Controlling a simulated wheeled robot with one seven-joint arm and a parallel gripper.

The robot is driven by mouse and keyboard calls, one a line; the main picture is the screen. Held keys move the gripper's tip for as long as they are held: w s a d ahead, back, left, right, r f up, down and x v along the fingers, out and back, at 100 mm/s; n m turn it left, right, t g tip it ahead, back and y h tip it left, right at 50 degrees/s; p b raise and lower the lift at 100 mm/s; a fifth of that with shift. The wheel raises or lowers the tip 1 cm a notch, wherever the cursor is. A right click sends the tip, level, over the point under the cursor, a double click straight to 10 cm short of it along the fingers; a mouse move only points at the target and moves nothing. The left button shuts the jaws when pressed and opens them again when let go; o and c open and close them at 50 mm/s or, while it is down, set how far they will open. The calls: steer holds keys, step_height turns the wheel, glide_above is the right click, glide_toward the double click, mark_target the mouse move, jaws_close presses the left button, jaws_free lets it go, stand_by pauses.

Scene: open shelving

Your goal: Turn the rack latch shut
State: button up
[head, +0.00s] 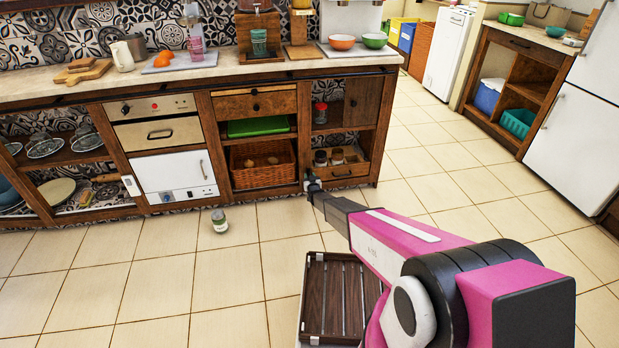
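The open shelving (216,136) is a low wooden unit under a pale counter. A small light-coloured fitting (307,184) shows on the post between the basket bay and the small drawer; it may be the rack latch, but its turn position is too small to read. My gripper (313,181) is at the end of my pink and black arm, right at this post. I cannot tell whether it touches the fitting, and its fingers are too small to judge. Another small white fitting (131,185) sits on a post farther left, beside the white oven door.
A can (220,221) stands on the tiled floor in front of the unit. Bowls (374,40) stand on the counter. The floor at left and right is mostly clear.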

steer(key=shift+w+a, duration=0.15)
steer(key=shift+w, duration=0.35)
jaws_close()
steer(key=shift+m, duration=0.3)
steer(key=shift+w+d+f+m, duration=0.1)
steer(key=shift+d+f+m, duration=0.2)
steer(key=shift+m, duration=2.6)
steer(key=shift+w+d+f+m, duration=0.1)
steer(key=shift+d+f+m, duration=0.25)
steer(key=shift+m, duration=2.55)
steer(key=shift+w+d+f+m, duration=0.1)
steer(key=shift+d+f+m, duration=0.2)
steer(key=shift+m, duration=2.6)
